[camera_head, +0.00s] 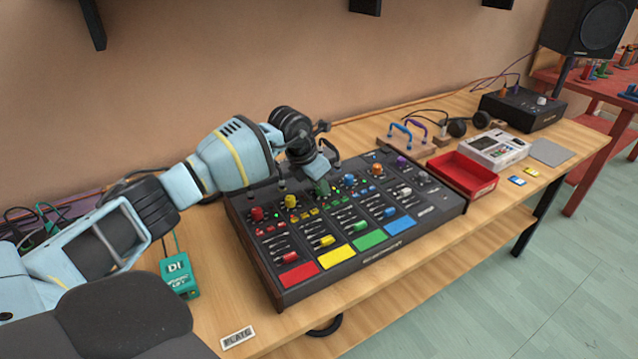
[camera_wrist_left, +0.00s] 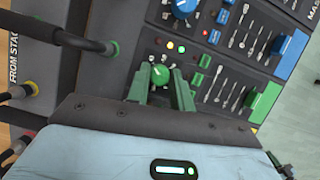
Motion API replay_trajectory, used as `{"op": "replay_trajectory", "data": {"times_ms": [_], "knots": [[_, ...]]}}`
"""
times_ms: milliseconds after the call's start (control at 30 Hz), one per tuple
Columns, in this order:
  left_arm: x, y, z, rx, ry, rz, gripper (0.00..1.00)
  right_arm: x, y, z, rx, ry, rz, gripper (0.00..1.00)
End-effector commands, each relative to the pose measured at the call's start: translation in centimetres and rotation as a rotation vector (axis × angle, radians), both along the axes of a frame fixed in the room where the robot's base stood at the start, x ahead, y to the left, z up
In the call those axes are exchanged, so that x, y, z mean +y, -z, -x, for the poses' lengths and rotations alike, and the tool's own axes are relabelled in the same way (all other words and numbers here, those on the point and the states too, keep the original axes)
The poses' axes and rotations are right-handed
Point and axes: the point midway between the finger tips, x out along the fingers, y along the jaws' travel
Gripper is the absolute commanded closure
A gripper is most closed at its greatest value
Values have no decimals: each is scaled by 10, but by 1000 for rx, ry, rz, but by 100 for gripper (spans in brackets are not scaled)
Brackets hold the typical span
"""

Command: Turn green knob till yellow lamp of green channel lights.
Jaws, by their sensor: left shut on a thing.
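The black mixer (camera_head: 262,232) lies on the wooden table, with red, yellow, green and blue channels. My left gripper (camera_wrist_left: 161,86) is shut on the green knob (camera_wrist_left: 160,74), one green finger on each side of it. In the head view the green knob (camera_head: 322,188) shows just below the gripper, partly hidden by it. My right gripper is not in view.
The blue knob (camera_wrist_left: 183,6) is close to the held one. A black cable plug (camera_wrist_left: 85,42) stands near the gripper. A teal DI box (camera_head: 178,275) is left of the mixer, and a red tray (camera_head: 462,188) is right of it.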

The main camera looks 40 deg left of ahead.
Motion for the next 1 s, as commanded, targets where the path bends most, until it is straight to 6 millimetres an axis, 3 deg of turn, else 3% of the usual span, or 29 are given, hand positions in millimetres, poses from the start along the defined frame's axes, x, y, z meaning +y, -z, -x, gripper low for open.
{"op": "replay_trajectory", "data": {"times_ms": [167,200,367,700,1000], "knots": [[0,0,0,0,-1,0,100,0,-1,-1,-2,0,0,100],[0,0,0,0,-1,0,76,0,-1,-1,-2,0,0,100],[0,0,0,0,-1,-1,55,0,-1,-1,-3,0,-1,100],[1,-4,1,-1,-1,0,55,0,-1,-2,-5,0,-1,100],[5,-43,16,-3,-1,-1,55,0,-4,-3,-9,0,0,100]]}}
